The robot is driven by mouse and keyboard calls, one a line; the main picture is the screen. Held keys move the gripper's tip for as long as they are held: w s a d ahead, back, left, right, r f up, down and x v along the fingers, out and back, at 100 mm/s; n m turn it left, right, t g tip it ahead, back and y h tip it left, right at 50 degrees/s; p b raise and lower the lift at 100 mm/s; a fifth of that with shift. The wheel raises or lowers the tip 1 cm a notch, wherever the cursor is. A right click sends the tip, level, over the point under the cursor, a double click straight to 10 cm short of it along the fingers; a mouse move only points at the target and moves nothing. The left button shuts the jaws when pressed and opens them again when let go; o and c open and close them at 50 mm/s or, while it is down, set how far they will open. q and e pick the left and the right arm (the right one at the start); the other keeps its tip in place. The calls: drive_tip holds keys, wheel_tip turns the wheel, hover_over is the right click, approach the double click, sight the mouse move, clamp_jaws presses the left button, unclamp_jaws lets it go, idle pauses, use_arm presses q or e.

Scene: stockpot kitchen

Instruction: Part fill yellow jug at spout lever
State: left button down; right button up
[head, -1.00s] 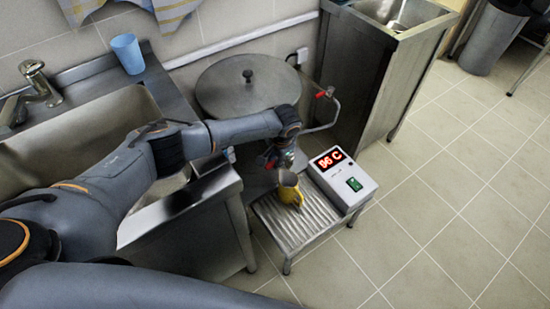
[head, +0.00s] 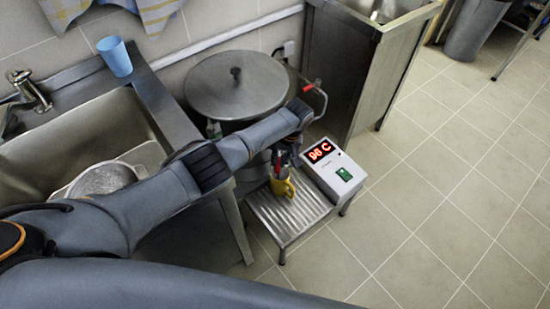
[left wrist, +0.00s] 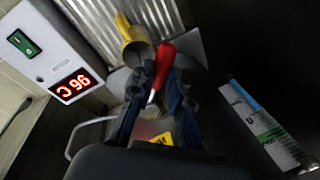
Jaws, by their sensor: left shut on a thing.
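The yellow jug (head: 283,187) stands upright on a ribbed metal platform (head: 262,214), with its handle toward the front right. It also shows in the left wrist view (left wrist: 133,34). The red spout lever (left wrist: 163,60) is in the left wrist view, just below the jug there; it shows as a small red piece above the jug in the head view (head: 283,172). My left gripper (left wrist: 152,85) is shut on the lever, above the jug's mouth. The spout outlet and any water in the jug are hidden. My right gripper is not in view.
A control box (head: 336,178) with a red "96 C" display stands right of the jug. The lidded stockpot (head: 235,88) is behind my arm, with a red-handled pipe (head: 316,90) beside it. A sink with a colander (head: 98,178) is left.

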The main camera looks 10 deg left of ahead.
use_arm(q)
drive_tip(key=shift+w+d+n+b, duration=0.2)
drive_tip(key=shift+d+n+b, duration=0.35)
drive_tip(key=shift+n, duration=0.65)
drive_tip(key=shift+d, duration=0.1)
drive_tip(key=c, duration=1.3)
unclamp_jaws()
drive_tip(key=r, duration=0.4)
drive_tip(key=d+r, duration=0.1)
drive_tip(key=r, duration=0.3)
drive_tip(key=w+d+r, duration=0.1)
drive_tip(key=r, duration=0.2)
drive_tip(key=shift+r, duration=0.4)
